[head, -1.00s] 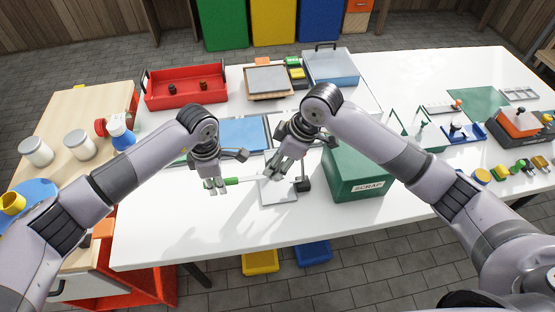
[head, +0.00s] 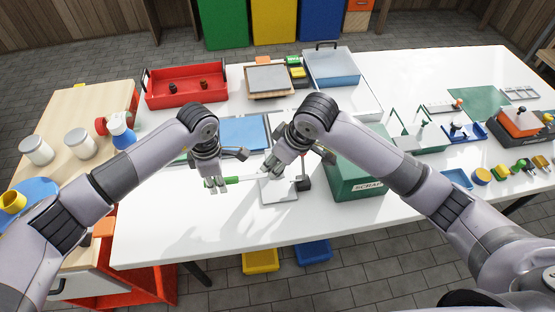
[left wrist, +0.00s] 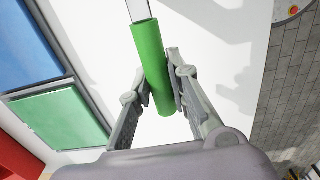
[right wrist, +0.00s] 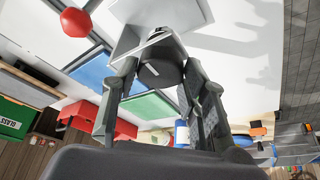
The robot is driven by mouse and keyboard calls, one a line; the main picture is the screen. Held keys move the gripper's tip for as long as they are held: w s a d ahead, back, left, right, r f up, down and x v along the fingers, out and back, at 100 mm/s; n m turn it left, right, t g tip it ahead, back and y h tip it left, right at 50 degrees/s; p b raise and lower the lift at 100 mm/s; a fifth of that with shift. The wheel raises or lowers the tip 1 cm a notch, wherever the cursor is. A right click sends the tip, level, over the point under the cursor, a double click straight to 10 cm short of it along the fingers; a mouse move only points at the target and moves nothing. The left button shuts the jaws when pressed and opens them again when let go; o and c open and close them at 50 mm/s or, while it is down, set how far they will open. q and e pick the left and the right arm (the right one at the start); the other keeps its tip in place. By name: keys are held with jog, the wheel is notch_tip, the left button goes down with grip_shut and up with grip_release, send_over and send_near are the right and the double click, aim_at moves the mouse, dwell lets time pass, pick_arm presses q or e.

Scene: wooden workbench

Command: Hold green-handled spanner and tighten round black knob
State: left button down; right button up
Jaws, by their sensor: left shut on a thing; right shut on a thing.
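The green-handled spanner shows its green handle (head: 228,181) in the head view, with its pale shaft pointing right. The left wrist view shows the green handle (left wrist: 152,70) between the fingers. My left gripper (head: 215,184) is shut on this handle above the bench. The round black knob (right wrist: 160,68) sits between the fingers of my right gripper (right wrist: 160,85), which is shut on it. In the head view my right gripper (head: 270,172) is over a pale plate (head: 279,192) and hides the knob. The spanner's far end is hard to make out.
A red ball (right wrist: 75,22) shows near the right gripper. The bench front (head: 200,230) is clear.

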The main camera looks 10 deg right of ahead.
jog(key=o, duration=1.2)
jog(key=shift+c, duration=0.2)
jog(key=v, duration=1.2)
pick_arm(q)
jog(key=c, duration=1.4)
grip_release()
jog(key=shift+o, duration=0.2)
